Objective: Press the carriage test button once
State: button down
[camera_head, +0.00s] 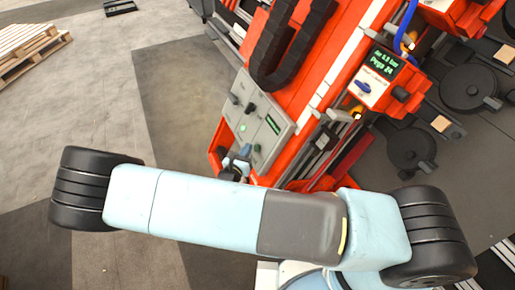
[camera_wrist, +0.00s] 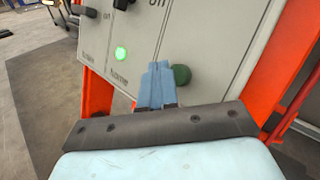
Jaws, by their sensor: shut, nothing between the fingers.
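A grey control panel (camera_head: 262,112) is mounted on the red gantry; it also fills the upper part of the wrist view (camera_wrist: 222,45). A round dark green button (camera_wrist: 182,74) sits low on the panel, right beside my fingertips. No "test" label is readable near it. A lit green lamp (camera_wrist: 120,53) is to its left, with "home" printed below. My gripper (camera_wrist: 155,70) is shut and empty, its blue fingers pointing at the panel just left of the green button. Whether the tips touch the panel or button is unclear. In the head view my gripper (camera_head: 243,151) is partly hidden behind my arm.
Pallets (camera_head: 30,45) lie far left; floor between is clear.

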jog(key=shift+d, duration=0.1)
jog(key=shift+w+d+f, duration=0.1)
jog(key=shift+d+f, duration=0.05)
jog(key=shift+d, duration=0.05)
jog(key=shift+w+d+f, duration=0.2)
jog(key=shift+w+d, duration=0.05)
jog(key=shift+d, duration=0.15)
dwell(1.1)
dwell(0.4)
jog(key=shift+s+a+r, duration=0.4)
jog(key=shift+s+a, duration=0.05)
jog(key=shift+a, duration=0.25)
jog(key=shift+s+a+r, duration=0.4)
jog(key=shift+a, duration=0.25)
jog(key=shift+s+a+r, duration=0.35)
jog(key=shift+a+r, duration=0.05)
jog(key=shift+a, duration=0.2)
jog(key=shift+s+a+r, duration=0.4)
jog(key=shift+a, duration=0.25)
